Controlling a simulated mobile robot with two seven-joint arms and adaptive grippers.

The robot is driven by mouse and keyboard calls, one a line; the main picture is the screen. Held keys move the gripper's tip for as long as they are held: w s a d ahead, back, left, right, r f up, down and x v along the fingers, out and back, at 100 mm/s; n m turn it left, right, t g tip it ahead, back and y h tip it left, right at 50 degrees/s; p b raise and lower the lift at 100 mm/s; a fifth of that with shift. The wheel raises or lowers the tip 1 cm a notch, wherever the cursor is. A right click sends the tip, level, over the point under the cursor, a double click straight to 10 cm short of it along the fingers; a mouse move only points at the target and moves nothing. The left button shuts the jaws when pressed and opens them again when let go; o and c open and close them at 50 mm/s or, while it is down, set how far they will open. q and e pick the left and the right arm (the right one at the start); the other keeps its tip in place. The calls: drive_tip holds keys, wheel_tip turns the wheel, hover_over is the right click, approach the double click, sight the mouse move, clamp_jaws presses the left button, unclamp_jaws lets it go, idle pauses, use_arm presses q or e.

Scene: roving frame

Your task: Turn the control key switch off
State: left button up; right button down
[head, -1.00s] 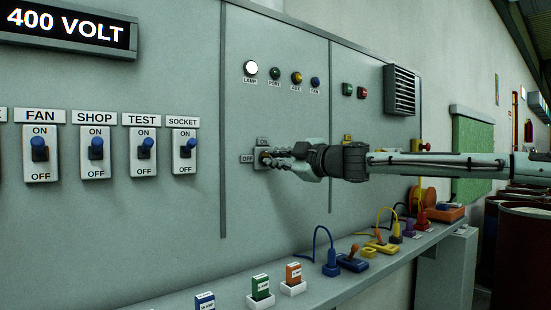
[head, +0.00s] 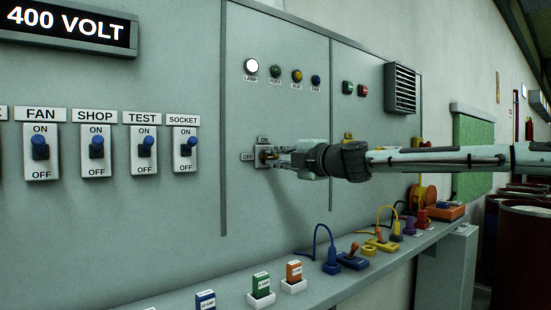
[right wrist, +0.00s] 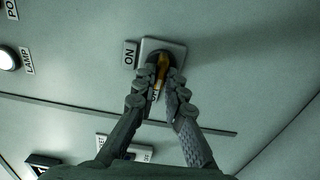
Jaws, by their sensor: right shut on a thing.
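The control key switch (head: 262,148) is a small grey plate on the panel, with an ON label above it and an OFF label (head: 247,156) to its left. My right gripper (head: 272,154) reaches it from the right. In the right wrist view, the fingers (right wrist: 164,80) are closed on the yellow key (right wrist: 162,66) at the switch plate (right wrist: 175,47). There the ON label (right wrist: 129,55) is left of the key, and the OFF label is partly hidden between the fingers. The key looks roughly in line with OFF, but its exact angle is hard to tell. My left gripper is out of view.
The white lamp (head: 251,66) above the switch is lit. Toggle switches stand to the left, the SOCKET one (head: 185,150) nearest. A shelf (head: 222,284) below carries plugs and coloured blocks. The panel around the key switch is clear.

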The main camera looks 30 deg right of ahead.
idle(0.4)
drive_tip(key=c, duration=1.6)
unclamp_jaws()
drive_tip(key=s+d, duration=0.1)
drive_tip(key=s, duration=1.1)
